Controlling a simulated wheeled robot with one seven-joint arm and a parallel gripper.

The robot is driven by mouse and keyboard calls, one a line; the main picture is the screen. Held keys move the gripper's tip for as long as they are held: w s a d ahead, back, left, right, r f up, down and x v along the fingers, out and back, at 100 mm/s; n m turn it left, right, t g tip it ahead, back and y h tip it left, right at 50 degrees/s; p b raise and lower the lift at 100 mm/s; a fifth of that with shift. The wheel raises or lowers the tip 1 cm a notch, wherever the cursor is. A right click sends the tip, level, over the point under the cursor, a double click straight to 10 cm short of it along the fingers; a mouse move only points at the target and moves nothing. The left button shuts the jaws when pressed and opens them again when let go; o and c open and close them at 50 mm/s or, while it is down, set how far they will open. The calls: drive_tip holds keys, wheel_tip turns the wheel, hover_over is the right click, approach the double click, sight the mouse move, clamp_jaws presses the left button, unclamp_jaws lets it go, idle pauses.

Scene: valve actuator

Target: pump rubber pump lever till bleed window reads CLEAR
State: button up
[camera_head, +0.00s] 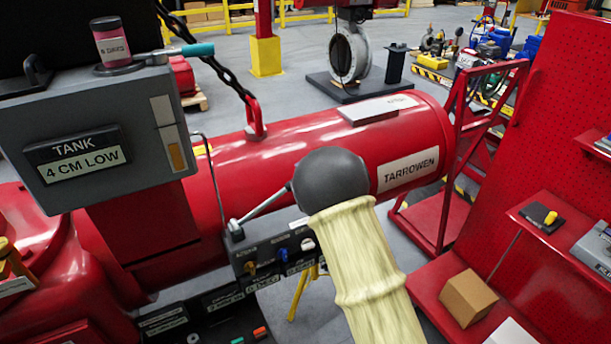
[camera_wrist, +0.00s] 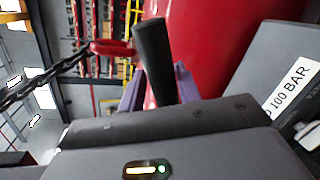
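The pump lever's metal rod (camera_head: 262,208) rises from the dark valve panel (camera_head: 275,258) toward my dark grey wrist. In the head view my wrist hides its far end and my gripper. In the wrist view the lever's black rubber grip (camera_wrist: 155,60) stands tilted between the two purplish fingers of my gripper (camera_wrist: 160,82). The fingers are apart, with the grip close to both; whether they press on it is unclear. I see no readable bleed window. The grey tank box (camera_head: 110,185) carries a display (camera_head: 77,160) reading "TANK 4 CM LOW".
A red cylinder (camera_head: 290,160) marked TARROWEN lies behind the lever. A pink jar (camera_head: 111,45) and a teal-handled lever (camera_head: 198,49) are on top of the tank box. A chain (camera_head: 210,60) hangs behind. Red shelves (camera_head: 545,215) stand at right. A box marked 100 BAR (camera_wrist: 285,70) is close by.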

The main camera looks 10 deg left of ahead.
drive_tip(key=shift+d+f, duration=0.1)
drive_tip(key=shift+s+d, duration=0.15)
drive_tip(key=shift+s, duration=0.15)
drive_tip(key=b+v, duration=0.6)
drive_tip(key=v, duration=1)
drive_tip(key=shift+s+r, duration=0.25)
drive_tip(key=shift+d, duration=0.1)
drive_tip(key=s+d+f+m+g+h, duration=0.2)
drive_tip(key=s+d+f+m+h, duration=0.1)
drive_tip(key=d+m, duration=0.35)
drive_tip(key=s+d+f+m+g+h, duration=0.2)
drive_tip(key=d+f+m+h, duration=0.1)
drive_tip(key=d+m, duration=0.3)
drive_tip(key=s+d+f+m+g, duration=0.2)
drive_tip(key=s+m+g, duration=0.1)
drive_tip(key=s+m, duration=0.5)
drive_tip(key=s+d+f+m+g+h, duration=0.1)
drive_tip(key=s+m+g, duration=0.3)
drive_tip(key=s+m, duration=0.4)
drive_tip(key=shift+d+f, duration=0.35)
drive_tip(key=shift+f, duration=0.2)
